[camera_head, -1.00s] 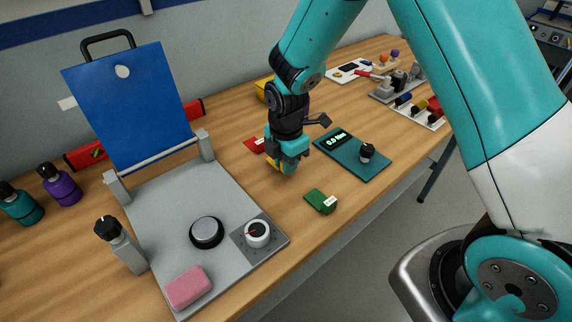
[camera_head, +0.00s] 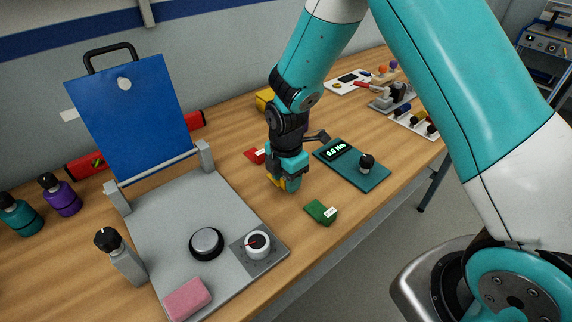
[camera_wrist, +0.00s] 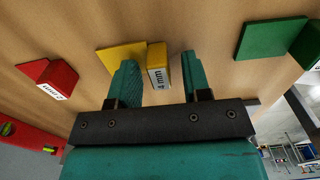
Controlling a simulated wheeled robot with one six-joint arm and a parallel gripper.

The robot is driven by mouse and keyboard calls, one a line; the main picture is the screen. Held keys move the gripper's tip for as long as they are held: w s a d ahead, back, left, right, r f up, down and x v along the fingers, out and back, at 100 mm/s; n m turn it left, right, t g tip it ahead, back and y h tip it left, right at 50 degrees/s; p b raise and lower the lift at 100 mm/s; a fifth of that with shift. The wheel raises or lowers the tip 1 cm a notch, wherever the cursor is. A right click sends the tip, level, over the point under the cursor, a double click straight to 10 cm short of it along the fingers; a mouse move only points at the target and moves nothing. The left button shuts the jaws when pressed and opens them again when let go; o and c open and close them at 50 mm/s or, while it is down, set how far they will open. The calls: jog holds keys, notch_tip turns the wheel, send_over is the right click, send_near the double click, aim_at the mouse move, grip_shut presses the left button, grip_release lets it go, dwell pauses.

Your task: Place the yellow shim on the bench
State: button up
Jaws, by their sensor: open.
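The yellow shim (camera_wrist: 122,57), with a "4 mm" label on its block, lies on the wooden bench (camera_wrist: 205,30) in the wrist view. My gripper (camera_wrist: 160,75) is open, with its teal fingers on either side of the shim's labelled block and a gap visible on the right. In the head view my gripper (camera_head: 287,180) is low over the bench, and a bit of the yellow shim (camera_head: 291,184) shows beneath it. The rest of the shim is hidden there by the gripper.
A red shim (camera_head: 255,155) lies behind my gripper and a green shim (camera_head: 321,212) in front. A teal gauge plate (camera_head: 352,166) is to the right. A grey fixture (camera_head: 180,219) with an upright blue panel (camera_head: 131,115) stands to the left.

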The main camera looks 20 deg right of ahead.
notch_tip(320, 180, up, 12)
jog(key=b, duration=0.2)
jog(key=s+a+r+m+y, duration=0.1)
jog(key=s+r+m, duration=0.2)
jog(key=s+m, duration=0.2)
jog(key=s+a+r+m+y, duration=0.1)
jog(key=s+r+m, duration=0.3)
jog(key=s, duration=0.6)
jog(key=s+a+r+m+y, duration=0.2)
jog(key=s+m, duration=0.3)
jog(key=s, duration=0.3)
jog(key=shift+a+r+m, duration=0.15)
jog(key=shift+r+m, duration=0.15)
jog(key=shift+r, duration=0.4)
